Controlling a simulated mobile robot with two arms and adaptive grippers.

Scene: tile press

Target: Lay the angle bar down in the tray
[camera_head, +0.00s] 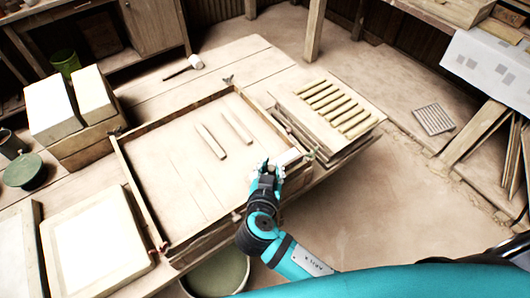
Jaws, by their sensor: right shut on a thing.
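A large shallow wooden tray (190,182) with raised edges lies on the table in the middle of the view. Two pale bars lie flat in it: one bar (210,141) and, to its right, another bar (237,126). My right gripper (272,165) is at the tray's right front edge, its arm reaching in from the bottom right. It is shut on a short pale piece (290,156), seemingly the angle bar, near that edge. The fingers hide part of the piece, and I cannot tell if it touches the tray. My left gripper is out of view.
A board with several yellowish strips (337,108) stands right of the tray. Pale blocks (50,109) and a dark green pot (25,171) are at left. A mallet (184,67) lies behind the tray. A round basin (217,274) is below the front edge.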

